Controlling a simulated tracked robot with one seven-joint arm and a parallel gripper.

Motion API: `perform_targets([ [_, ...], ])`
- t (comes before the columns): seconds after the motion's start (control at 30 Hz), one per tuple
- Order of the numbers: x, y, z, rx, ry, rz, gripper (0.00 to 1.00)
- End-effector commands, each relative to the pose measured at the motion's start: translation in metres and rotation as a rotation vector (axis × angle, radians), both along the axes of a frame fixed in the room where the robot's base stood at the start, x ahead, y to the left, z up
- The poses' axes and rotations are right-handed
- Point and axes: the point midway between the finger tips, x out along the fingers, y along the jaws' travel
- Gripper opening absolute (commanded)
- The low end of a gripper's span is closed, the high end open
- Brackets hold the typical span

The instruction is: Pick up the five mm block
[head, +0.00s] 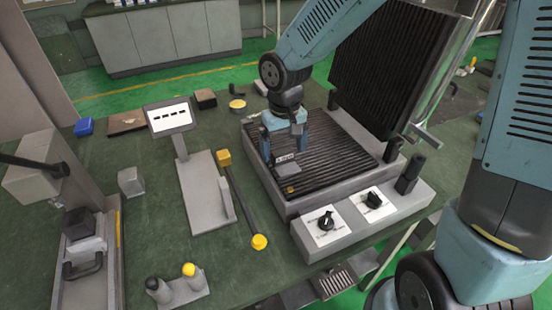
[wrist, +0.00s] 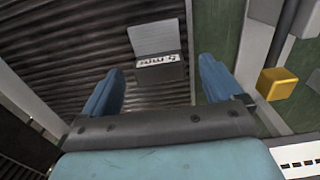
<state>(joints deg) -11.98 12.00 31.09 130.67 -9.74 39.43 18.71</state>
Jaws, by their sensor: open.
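The five mm block (wrist: 155,40) is a grey block with a white label on its edge, which reads "5 mm" upside down in the wrist view. It also shows in the head view (head: 284,159), on or just above the dark ribbed plate (head: 330,165) of the heating element. My gripper (wrist: 162,72) is open, with a blue finger on either side and the block ahead in the space between them. In the head view my gripper (head: 282,152) points down over the plate. I cannot tell whether a finger touches the block.
The ribbed lid (head: 385,70) stands raised behind the plate. A small yellowish piece (head: 290,190) lies near the plate's front edge. Two knobs (head: 326,222) sit on the front panel. Left of the plate are a yellow-ended rod (head: 240,202) and a display stand (head: 170,118).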

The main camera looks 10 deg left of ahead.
Motion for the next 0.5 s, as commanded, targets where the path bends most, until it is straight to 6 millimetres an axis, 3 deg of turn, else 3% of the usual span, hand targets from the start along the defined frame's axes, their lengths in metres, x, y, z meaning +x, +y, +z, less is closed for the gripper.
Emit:
perform_targets([
  [0.2,0.000,-0.001,-0.025,-0.001,0.002,0.002,0.94],
  [0.5,0.000,0.000,-0.029,0.001,-0.001,0.001,0.94],
])
